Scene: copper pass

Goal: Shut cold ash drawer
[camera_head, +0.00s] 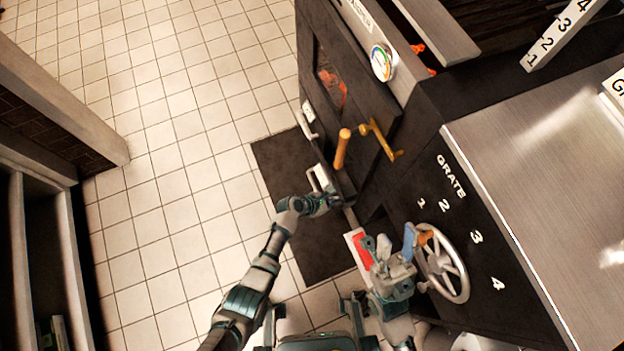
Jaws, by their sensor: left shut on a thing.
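The ash drawer looks to be the dark, low part at the foot of the black stove front (370,95), with a pale handle (319,178). My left gripper (328,199) is at this handle and shut on it; the fingers are small and partly hidden. How far the drawer stands out from the stove is hard to tell from above. My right gripper (411,246) is at the rim of the grey handwheel (443,266), beside its orange knob (426,237). Whether its fingers are closed on the knob is unclear.
An orange lever (342,149) and an orange latch (380,139) stick out from the stove door above the drawer. A round gauge (381,63) sits higher. A dark mat (279,170) covers the floor in front. Open tiled floor (150,200) lies to the left.

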